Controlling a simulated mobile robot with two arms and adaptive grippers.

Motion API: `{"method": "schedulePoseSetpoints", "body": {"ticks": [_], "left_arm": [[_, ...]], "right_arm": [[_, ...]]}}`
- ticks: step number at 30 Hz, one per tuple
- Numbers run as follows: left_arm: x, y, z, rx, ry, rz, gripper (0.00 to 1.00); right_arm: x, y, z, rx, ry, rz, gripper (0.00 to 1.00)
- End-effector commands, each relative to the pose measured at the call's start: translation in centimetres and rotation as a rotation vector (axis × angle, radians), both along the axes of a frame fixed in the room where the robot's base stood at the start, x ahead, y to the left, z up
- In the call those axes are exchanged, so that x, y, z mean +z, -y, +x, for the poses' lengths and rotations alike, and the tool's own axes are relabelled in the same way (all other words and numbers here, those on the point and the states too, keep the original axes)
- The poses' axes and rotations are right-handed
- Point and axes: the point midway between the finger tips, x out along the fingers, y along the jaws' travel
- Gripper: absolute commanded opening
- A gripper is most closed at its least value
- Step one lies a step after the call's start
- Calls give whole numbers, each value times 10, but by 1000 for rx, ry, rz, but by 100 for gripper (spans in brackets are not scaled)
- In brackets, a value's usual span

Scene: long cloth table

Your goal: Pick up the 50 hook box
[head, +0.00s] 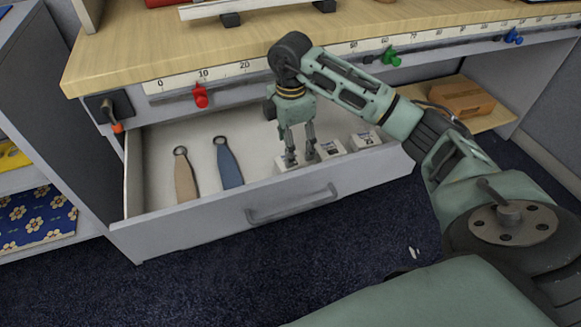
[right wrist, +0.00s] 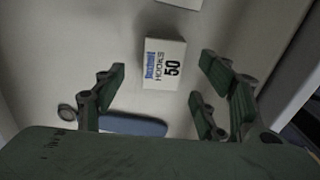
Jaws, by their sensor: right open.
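The 50 hook box (right wrist: 165,64) is a small white box with blue lettering and "HOOKS 50" on its top, seen in the right wrist view. It lies in the open drawer (head: 215,201). In the head view it appears to be the leftmost small white box (head: 282,164), partly hidden by my right gripper (head: 301,159). My right gripper is open and points down into the drawer. In the right wrist view the box shows between and slightly beyond the spread fingers (right wrist: 160,88), with visible gaps on both sides. My left gripper is not in view.
Two more white boxes (head: 331,149) (head: 364,140) sit to the right in the drawer. A tan tag (head: 186,184) and a blue tag (head: 229,167) with rings lie to the left. The wooden tabletop (head: 130,55) overhangs the drawer's back. A brown box (head: 461,99) rests on a shelf.

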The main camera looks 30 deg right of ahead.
Motion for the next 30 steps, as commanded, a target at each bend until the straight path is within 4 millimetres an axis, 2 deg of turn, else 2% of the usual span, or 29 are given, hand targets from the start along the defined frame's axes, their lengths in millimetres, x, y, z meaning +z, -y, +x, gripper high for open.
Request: {"method": "schedulePoseSetpoints", "body": {"ticks": [5, 10, 13, 21, 30], "left_arm": [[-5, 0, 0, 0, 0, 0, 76], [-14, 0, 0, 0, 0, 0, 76], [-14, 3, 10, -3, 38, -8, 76], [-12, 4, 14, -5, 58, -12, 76], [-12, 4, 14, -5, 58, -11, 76]], "right_arm": [[-17, -1, -2, 1, -1, 0, 65], [-43, -3, -5, 2, -3, 1, 65], [-57, -3, -5, 1, -1, 1, 65], [-61, -3, -5, 2, 1, 1, 65], [-61, -3, -5, 2, 1, 1, 39]]}}
